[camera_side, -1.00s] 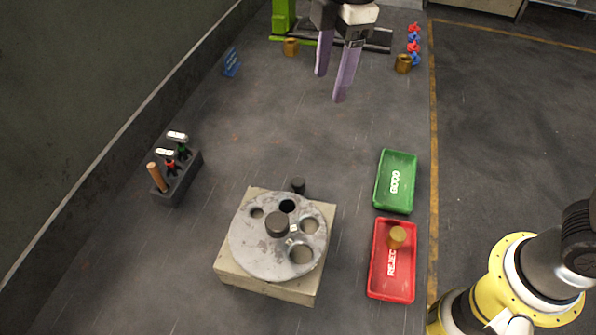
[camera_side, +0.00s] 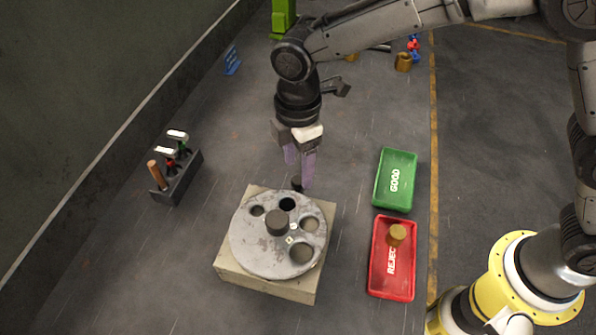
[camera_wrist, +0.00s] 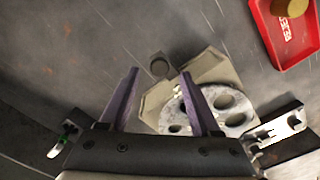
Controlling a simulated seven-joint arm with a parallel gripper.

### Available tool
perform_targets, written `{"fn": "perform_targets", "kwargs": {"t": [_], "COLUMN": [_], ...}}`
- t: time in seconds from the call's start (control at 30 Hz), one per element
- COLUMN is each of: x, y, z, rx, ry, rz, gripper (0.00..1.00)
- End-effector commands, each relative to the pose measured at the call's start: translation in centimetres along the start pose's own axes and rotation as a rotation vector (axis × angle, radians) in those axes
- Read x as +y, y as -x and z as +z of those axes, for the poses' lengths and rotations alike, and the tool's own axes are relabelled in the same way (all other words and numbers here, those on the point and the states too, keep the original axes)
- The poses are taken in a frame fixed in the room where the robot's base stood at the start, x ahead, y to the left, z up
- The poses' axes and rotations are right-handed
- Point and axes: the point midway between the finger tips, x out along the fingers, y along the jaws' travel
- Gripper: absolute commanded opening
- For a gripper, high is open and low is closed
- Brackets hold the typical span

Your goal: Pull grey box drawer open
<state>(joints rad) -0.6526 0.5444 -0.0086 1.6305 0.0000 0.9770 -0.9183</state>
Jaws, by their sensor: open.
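A pale grey-beige box (camera_side: 262,284) stands on the floor with a round grey holed disc (camera_side: 255,243) on top. A small dark knob (camera_side: 297,182) is at its far side; in the wrist view this knob (camera_wrist: 159,65) shows just beyond the box edge, between the lines of my fingers. My gripper (camera_side: 299,170) points down over the knob with its purple fingers apart and nothing held. In the wrist view my gripper (camera_wrist: 160,73) also shows open. Whether a finger touches the knob I cannot tell. No drawer gap is visible.
A green GOOD tray (camera_side: 396,180) and a red REJECT tray (camera_side: 391,281) with a brass cylinder (camera_side: 396,236) lie right of the box. A dark tool rack (camera_side: 178,178) stands at left. The floor between rack and box is clear.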

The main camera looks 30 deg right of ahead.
Motion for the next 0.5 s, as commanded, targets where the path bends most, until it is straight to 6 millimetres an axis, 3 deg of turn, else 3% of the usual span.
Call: {"fn": "perform_targets", "kwargs": {"t": [0.2,0.5], "x": [0.0,0.0], "y": [-2.4,-3.0], "z": [0.0,0.0], "rx": [0.000,0.001], "ry": [0.000,0.000], "rz": [0.000,0.001], "gripper": [0.64,0.64]}}
